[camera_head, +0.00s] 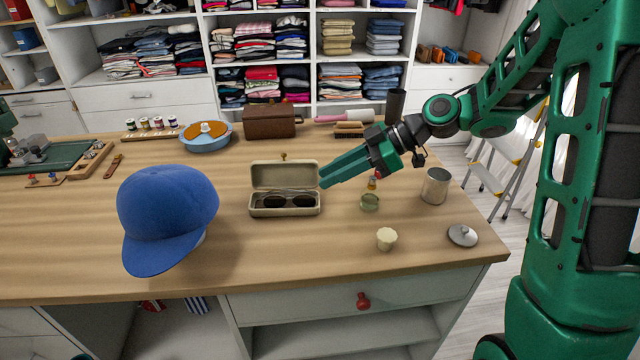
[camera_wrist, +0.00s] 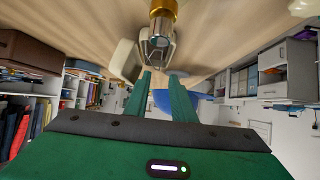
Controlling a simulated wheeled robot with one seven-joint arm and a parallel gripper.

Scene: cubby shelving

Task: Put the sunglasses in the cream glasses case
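The cream glasses case (camera_head: 285,212) stands open on the wooden table, its lid (camera_head: 284,174) raised at the back. The dark sunglasses (camera_head: 275,202) lie inside its lower half, lenses toward the front. My gripper (camera_head: 322,180) is just right of the case, near the lid's right edge, with its green fingers pointing left. The fingers (camera_wrist: 161,74) show a gap with nothing between them in the wrist view, so it is open and empty.
A blue cap (camera_head: 165,215) is left of the case. A small glass jar (camera_head: 370,203), a cream cup-like piece (camera_head: 386,239), a metal canister (camera_head: 436,187) and a grey lid (camera_head: 462,235) stand to the right. A brown box (camera_head: 270,121) is behind. The table in front of the case is clear.

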